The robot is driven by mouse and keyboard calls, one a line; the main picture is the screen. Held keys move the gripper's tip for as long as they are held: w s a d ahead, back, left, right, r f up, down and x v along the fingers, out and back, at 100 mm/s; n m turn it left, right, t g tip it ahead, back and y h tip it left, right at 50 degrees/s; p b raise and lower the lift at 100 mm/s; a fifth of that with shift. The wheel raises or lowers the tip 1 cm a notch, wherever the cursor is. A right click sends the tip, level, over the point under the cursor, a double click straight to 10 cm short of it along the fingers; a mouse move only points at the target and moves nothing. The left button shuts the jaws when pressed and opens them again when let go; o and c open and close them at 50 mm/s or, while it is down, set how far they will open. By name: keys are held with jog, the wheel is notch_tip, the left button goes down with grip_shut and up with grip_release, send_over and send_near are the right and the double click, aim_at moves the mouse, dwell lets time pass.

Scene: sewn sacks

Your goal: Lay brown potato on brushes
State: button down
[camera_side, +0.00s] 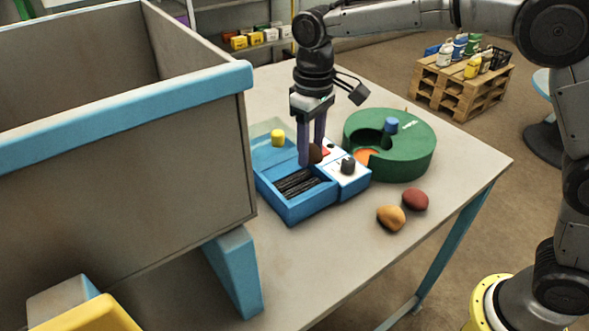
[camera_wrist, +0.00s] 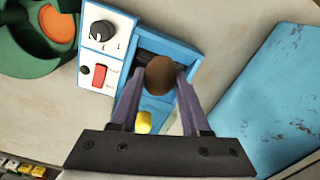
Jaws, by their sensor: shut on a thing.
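My gripper (camera_side: 311,153) is shut on the brown potato (camera_side: 315,153). The potato also shows in the wrist view (camera_wrist: 160,75), between the two purple fingertips. In the side view it is held above the blue machine (camera_side: 290,212), close to the far end of the dark brushes (camera_side: 298,184) in its open tray. In the wrist view the potato covers part of the brushes, and a dark strip of them (camera_wrist: 147,56) shows beside it. From these views I cannot tell whether the potato touches the brushes.
The machine has a white panel with a dark knob (camera_side: 347,165) and a yellow part (camera_side: 278,137). A green round unit (camera_side: 420,150) stands right of it. An orange potato (camera_side: 391,217) and a red potato (camera_side: 415,199) lie on the table. A large blue-rimmed bin (camera_side: 120,100) stands left.

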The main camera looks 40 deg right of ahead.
jog(key=shift+w+a+f, duration=0.2)
jog(key=shift+w+f, duration=0.4)
jog(key=shift+f, duration=0.7)
jog(key=shift+w+a+f, duration=0.25)
jog(key=shift+w+f, duration=0.4)
jog(key=shift+f, duration=0.65)
jog(key=shift+w+a+f, duration=0.2)
jog(key=shift+w+f, duration=0.4)
jog(key=shift+f, duration=0.7)
jog(key=shift+f, duration=0.15)
jog(key=shift+c, duration=1.9)
grip_release()
